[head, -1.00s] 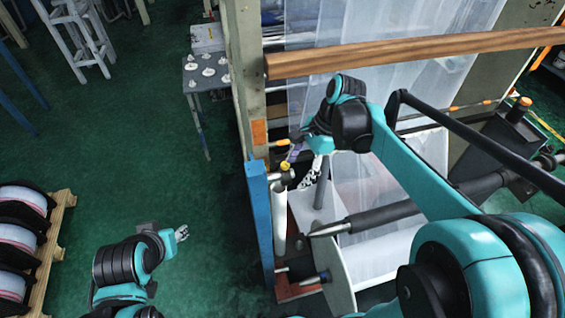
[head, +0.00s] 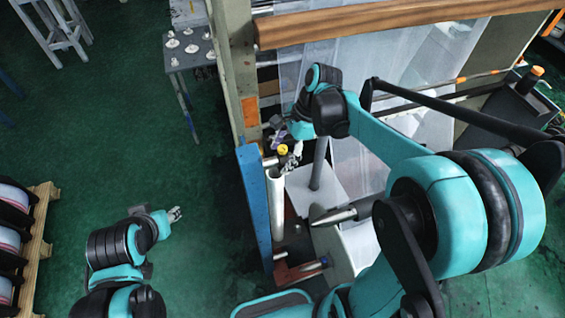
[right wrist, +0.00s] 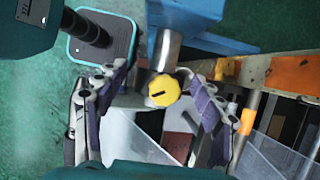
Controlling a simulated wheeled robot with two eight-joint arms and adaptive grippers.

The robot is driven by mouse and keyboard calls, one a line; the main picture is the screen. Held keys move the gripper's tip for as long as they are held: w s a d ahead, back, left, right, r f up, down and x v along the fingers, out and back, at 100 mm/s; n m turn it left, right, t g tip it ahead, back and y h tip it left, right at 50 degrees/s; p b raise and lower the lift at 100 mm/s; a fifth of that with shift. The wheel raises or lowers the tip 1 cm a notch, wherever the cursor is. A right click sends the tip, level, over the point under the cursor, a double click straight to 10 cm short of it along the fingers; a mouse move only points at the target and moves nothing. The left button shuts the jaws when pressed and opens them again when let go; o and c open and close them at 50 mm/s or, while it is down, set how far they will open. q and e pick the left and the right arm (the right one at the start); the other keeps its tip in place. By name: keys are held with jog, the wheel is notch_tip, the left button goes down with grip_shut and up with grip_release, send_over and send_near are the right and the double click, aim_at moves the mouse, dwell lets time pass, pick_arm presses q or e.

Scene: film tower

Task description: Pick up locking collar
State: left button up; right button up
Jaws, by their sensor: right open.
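The locking collar appears to be the metal piece with a yellow knob (head: 282,149) at the top of the white upright tube (head: 275,200), beside the blue post. In the right wrist view the yellow knob (right wrist: 163,90) sits near the middle, with a grey metal cylinder behind it. My right gripper (right wrist: 155,105) is open, with one finger on each side of the knob and visible gaps. In the head view my right gripper (head: 294,155) is just right of the knob, partly hidden by its arm. My left gripper (head: 175,214) hangs over the green floor, far from the collar; its jaw state is unclear.
A blue post (head: 254,205) stands left of the tube. A wooden roller (head: 400,24) crosses above, with clear film hanging below. A grey shaft (head: 345,214) lies right of the tube. A small table (head: 177,58) holds several white parts. A pallet (head: 38,235) with spools is at left.

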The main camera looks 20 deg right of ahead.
aim_at(279, 160)
jog(key=x, duration=0.2)
jog(key=shift+w+a+f, duration=0.1)
jog(key=shift+f, duration=0.3)
jog(key=shift+w+a+f, duration=0.1)
jog(key=shift+a+f, duration=0.05)
jog(key=shift+f, duration=0.3)
jog(key=shift+r, duration=0.1)
jog(key=shift+c, duration=0.4)
jog(key=c, duration=1.2)
pick_arm(q)
jog(key=shift+w, duration=0.2)
jog(key=shift+f, duration=0.1)
pick_arm(e)
jog(key=shift+r, duration=0.1)
jog(key=shift+r, duration=0.1)
pick_arm(q)
notch_tip(279, 160, down, 2)
jog(key=shift+b, duration=1.1)
pick_arm(e)
jog(key=d, duration=1.8)
jog(key=shift+w, duration=0.2)
